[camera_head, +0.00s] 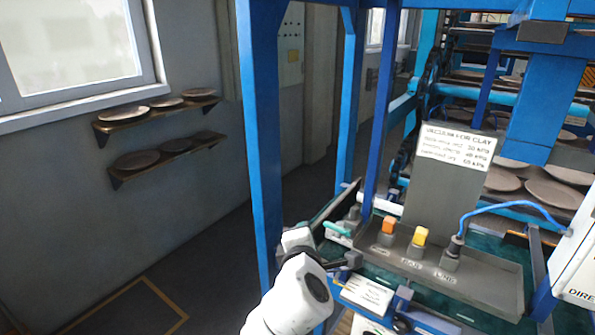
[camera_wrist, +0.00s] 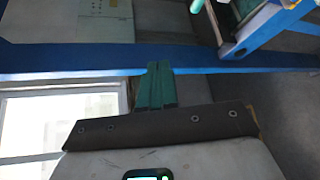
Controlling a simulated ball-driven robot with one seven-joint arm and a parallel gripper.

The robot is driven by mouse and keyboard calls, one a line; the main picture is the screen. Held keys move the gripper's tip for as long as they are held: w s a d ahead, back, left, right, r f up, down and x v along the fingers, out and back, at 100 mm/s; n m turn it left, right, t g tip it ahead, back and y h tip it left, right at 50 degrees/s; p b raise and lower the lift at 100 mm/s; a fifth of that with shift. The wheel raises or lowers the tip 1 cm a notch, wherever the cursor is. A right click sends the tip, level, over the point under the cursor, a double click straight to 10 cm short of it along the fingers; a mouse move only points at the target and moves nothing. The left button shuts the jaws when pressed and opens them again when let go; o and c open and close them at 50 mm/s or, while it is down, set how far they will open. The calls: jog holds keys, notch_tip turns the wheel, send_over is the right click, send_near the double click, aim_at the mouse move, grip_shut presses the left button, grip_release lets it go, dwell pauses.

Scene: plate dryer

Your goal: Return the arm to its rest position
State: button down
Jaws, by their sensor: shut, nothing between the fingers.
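My gripper (camera_wrist: 160,68) shows in the wrist view as two teal fingers side by side, closed together with nothing between them. They stand out in front of a dark bar with several bolts. Behind the fingertips runs a blue beam (camera_wrist: 80,60). In the head view my white arm (camera_head: 292,300) reaches up from the bottom centre, beside the left end of a grey control tray (camera_head: 480,290).
The tray carries an orange knob (camera_head: 388,225), a yellow knob (camera_head: 420,237) and a blue hose (camera_head: 510,207). Blue frame posts (camera_head: 262,130) stand close to my arm. Wall shelves (camera_head: 160,116) hold several plates. The floor at left is clear.

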jog(key=s+d+f+m+g+h, duration=0.1)
jog(key=s+d+f+m+g, duration=0.9)
jog(key=s+d+f, duration=0.9)
jog(key=s+d+f+m+g, duration=0.1)
jog(key=s+f+m, duration=0.1)
jog(key=s, duration=0.6)
jog(key=s+d+f+m+g+y, duration=0.1)
jog(key=s+d+f+m, duration=0.1)
jog(key=s+m, duration=0.3)
jog(key=s+d+f+m+g+y, duration=0.1)
jog(key=s+d+f+m+g, duration=0.1)
jog(key=s, duration=0.9)
jog(key=shift+s+d+f+m, duration=0.25)
jog(key=shift+s+f+m, duration=0.2)
jog(key=shift+m, duration=0.75)
jog(key=shift+w, duration=0.1)
